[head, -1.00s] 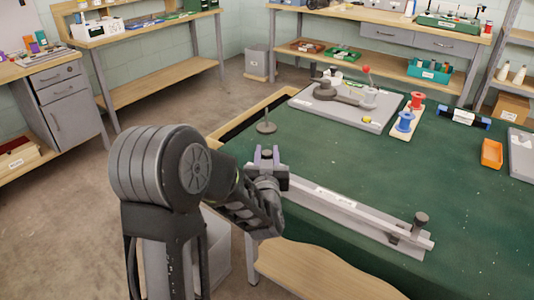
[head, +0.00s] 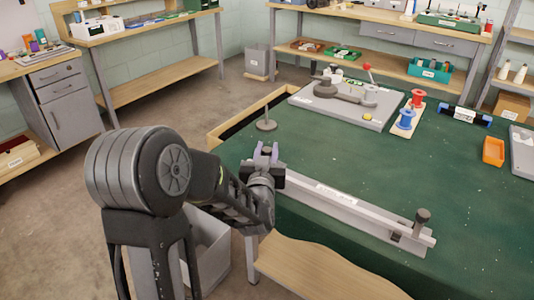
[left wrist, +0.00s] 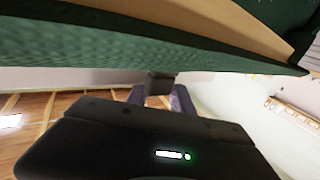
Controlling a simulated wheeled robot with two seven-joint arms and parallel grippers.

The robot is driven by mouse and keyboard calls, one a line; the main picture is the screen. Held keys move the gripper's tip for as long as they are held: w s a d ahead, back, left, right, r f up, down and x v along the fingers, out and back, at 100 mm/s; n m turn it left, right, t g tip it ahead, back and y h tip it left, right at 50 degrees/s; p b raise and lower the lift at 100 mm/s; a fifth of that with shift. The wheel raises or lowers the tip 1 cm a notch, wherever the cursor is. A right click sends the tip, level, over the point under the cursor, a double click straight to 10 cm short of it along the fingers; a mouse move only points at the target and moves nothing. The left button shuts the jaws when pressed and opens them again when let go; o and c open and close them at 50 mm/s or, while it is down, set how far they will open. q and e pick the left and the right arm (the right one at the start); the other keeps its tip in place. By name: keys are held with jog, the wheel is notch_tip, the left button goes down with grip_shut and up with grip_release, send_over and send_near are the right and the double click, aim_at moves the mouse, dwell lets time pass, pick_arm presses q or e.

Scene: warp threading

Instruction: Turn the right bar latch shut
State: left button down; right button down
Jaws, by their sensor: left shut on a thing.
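A long pale grey bar (head: 370,208) with a white label lies along the front edge of the green table. The right bar latch, with a dark round knob (head: 421,216), stands at its right end. My left gripper (head: 267,154), with purple fingers, is at the bar's left end, far from the right latch. It is shut on a dark knob-like part there, mostly hidden by the fingers in the head view. The left wrist view shows this dark part (left wrist: 160,83) between the fingers. My right gripper is out of view.
A grey plate with a red-knobbed lever (head: 350,103) lies at the back of the table. Red and blue spools (head: 405,121) and an orange bin (head: 493,151) are to the right. A small dark stand (head: 266,122) is behind my gripper. The middle of the table is clear.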

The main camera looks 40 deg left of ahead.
pick_arm(q)
jog(key=m+h+b, duration=0.1)
jog(key=h+b, duration=0.1)
jog(key=m+t+h+b, duration=0.1)
jog(key=m+h+b, duration=0.1)
jog(key=m+t+h+b, duration=0.1)
jog(key=h+b, duration=0.1)
jog(key=shift+a+f+b, duration=0.2)
jog(key=shift+f+b, duration=0.1)
jog(key=shift+m+h+b, duration=0.3)
jog(key=shift+m+h, duration=0.3)
jog(key=shift+h, duration=0.3)
jog(key=m+h, duration=0.1)
jog(key=h, duration=0.1)
jog(key=shift+r+m+h, duration=0.2)
jog(key=shift+m+h, duration=0.2)
jog(key=m+h, duration=0.2)
jog(key=h, duration=0.2)
jog(key=shift+m, duration=0.3)
jog(key=m+g+h, duration=0.1)
jog(key=m+h, duration=0.1)
jog(key=shift+g+h, duration=0.4)
jog(key=shift+d+r+m+g+h, duration=0.1)
jog(key=shift+m+g+h, duration=0.25)
jog(key=shift+h, duration=0.25)
jog(key=shift+r, duration=0.1)
jog(key=c, duration=1.1)
grip_release()
jog(key=shift+d, duration=0.1)
